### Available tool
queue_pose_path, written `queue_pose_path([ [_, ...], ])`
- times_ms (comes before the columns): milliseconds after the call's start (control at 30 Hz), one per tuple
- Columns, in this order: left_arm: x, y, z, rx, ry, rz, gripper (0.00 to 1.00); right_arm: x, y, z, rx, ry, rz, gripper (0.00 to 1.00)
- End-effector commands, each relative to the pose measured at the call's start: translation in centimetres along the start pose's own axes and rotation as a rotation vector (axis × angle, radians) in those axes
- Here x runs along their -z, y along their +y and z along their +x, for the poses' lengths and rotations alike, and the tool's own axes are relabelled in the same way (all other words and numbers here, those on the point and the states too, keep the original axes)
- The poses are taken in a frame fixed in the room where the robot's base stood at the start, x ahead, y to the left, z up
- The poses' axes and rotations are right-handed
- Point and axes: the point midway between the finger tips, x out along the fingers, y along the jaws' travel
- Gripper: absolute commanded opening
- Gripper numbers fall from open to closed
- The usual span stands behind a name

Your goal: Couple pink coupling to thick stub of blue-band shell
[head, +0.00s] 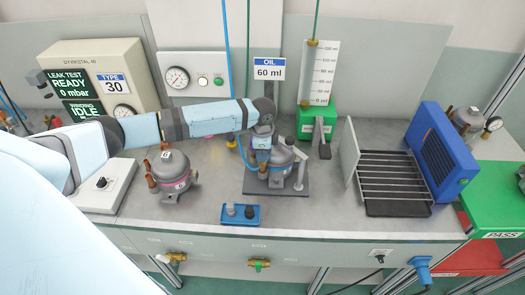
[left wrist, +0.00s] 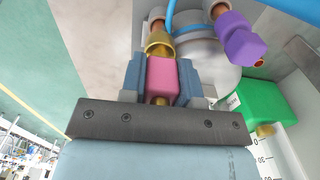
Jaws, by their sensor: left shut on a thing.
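The blue-band shell (head: 281,157) is a grey compressor shell upright on a dark plate at the middle of the bench. Its grey top with a blue curved line (left wrist: 182,12) also shows in the left wrist view. My left gripper (head: 260,147) is at the shell's left side. In the left wrist view it is shut on the pink coupling (left wrist: 162,76), between two blue-grey fingers. A brass cone (left wrist: 159,42) at the coupling's far end lines up with a copper stub (left wrist: 157,14); I cannot tell whether it is seated. A purple coupling (left wrist: 236,38) is by another copper stub. My right gripper is not in view.
A wire rack (head: 390,180) and blue fan box (head: 441,150) are at the right. The green oil stand (head: 317,122) is close behind the shell.

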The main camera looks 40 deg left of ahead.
Motion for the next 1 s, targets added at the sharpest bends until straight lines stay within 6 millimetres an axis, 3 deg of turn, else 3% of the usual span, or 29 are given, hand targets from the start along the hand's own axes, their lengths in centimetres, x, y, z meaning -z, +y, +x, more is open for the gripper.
queue_pose_path([
  [433, 0.0, 0.0, 0.0, 0.001, 0.001, 0.0, 0.0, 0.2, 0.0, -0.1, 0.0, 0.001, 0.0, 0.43],
  [467, 0.0, 0.0, 0.0, 0.001, 0.001, 0.0, 0.36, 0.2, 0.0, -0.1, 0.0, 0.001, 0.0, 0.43],
  [567, 0.0, 0.0, 0.0, 0.0, 0.001, 0.0, 0.59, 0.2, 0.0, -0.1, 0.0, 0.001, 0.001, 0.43],
  [867, 0.0, 0.0, 0.1, 0.0, 0.0, 0.0, 0.59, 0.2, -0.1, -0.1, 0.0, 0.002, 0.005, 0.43],
  [1000, 0.1, 0.0, -1.1, 0.002, 0.003, 0.001, 0.59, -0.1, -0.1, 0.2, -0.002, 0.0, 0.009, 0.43],
])
